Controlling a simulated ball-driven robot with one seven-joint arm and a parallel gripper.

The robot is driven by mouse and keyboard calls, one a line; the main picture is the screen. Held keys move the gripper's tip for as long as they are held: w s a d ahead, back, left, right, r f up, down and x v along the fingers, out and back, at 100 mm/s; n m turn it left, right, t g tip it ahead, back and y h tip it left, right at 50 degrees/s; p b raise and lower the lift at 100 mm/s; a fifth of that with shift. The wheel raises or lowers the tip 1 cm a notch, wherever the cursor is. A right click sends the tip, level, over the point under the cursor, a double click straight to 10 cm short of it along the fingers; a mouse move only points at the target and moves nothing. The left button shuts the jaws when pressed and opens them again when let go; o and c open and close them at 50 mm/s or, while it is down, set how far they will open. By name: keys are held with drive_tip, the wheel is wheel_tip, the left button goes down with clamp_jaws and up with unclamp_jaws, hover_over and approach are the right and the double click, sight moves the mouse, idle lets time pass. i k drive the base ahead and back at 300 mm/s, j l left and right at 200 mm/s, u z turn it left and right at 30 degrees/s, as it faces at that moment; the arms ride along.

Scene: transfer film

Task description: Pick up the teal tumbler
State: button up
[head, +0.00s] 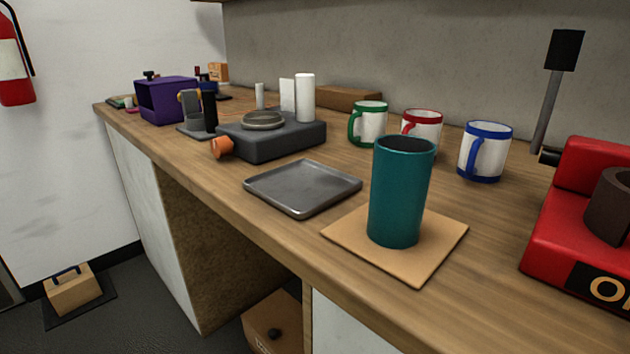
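The teal tumbler (399,195) stands upright in the head view, right of the middle. It is a tall cylinder with an open top. It rests on a square tan mat (346,233) near the front edge of the wooden counter (480,268). Nothing blocks my view of its near side. My gripper is not in view.
A grey tray (302,187) lies left of the tumbler. Behind stand a green-trimmed mug (372,124), a red-trimmed mug (423,124) and a blue-trimmed mug (487,152). A red machine (560,215) is at the right. A dark grey block (270,143) sits further left.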

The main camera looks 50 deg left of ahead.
sight(403, 165)
drive_tip(key=i+l+u, duration=0.1)
drive_tip(key=u, duration=0.35)
drive_tip(key=l+u, duration=0.3)
drive_tip(key=u, duration=0.15)
drive_tip(key=l+u, duration=0.2)
drive_tip(key=u, duration=0.25)
drive_tip(key=i+l, duration=0.15)
drive_tip(key=i, duration=0.35)
